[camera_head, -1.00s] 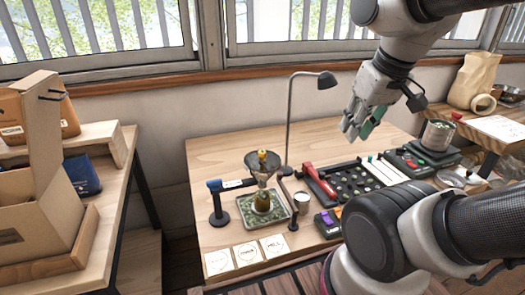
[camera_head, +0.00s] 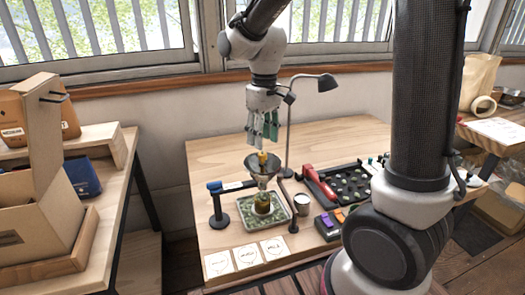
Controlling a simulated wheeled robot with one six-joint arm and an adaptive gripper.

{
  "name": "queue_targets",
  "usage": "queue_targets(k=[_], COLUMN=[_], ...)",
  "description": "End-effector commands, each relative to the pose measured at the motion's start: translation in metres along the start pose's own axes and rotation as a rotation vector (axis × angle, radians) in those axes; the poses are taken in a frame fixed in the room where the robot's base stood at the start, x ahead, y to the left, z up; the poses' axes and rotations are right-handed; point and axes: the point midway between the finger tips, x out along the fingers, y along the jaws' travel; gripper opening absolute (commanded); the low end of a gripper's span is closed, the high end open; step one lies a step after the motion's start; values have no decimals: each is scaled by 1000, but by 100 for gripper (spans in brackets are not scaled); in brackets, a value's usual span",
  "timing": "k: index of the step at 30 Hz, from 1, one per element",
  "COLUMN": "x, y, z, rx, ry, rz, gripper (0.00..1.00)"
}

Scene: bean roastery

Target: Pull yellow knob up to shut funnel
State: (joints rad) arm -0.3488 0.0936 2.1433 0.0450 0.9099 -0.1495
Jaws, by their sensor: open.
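The yellow knob (camera_head: 262,157) stands upright in the middle of the grey funnel (camera_head: 256,169). The funnel is over a small vessel with yellow-green contents (camera_head: 262,203), which stands on a square tray (camera_head: 282,216) holding green beans. My gripper (camera_head: 263,139) points down, just above the funnel, with its fingers open and their tips near the top of the knob. I cannot tell whether the fingertips are on either side of the knob or still above it.
A black stand with a blue top (camera_head: 217,204) is left of the funnel, and a desk lamp (camera_head: 290,125) rises behind it. A small cup (camera_head: 302,204), a red-handled tool (camera_head: 318,184) and a black bean board (camera_head: 350,183) are to the right. Three white cards (camera_head: 247,256) lie in front.

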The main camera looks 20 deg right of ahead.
Motion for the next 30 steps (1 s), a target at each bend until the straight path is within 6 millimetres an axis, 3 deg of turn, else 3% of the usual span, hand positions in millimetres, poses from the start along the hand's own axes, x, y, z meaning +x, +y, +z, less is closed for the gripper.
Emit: queue_targets(k=[3,9,19,26,30], x=[22,45,49,49,49], y=[0,0,0,0,0], z=[1,0,0,0,0], rx=[0,0,1,1,1], ry=[-4,-2,1,1,1], rz=[0,0,0,0,1], gripper=[44,44,44,2,0])
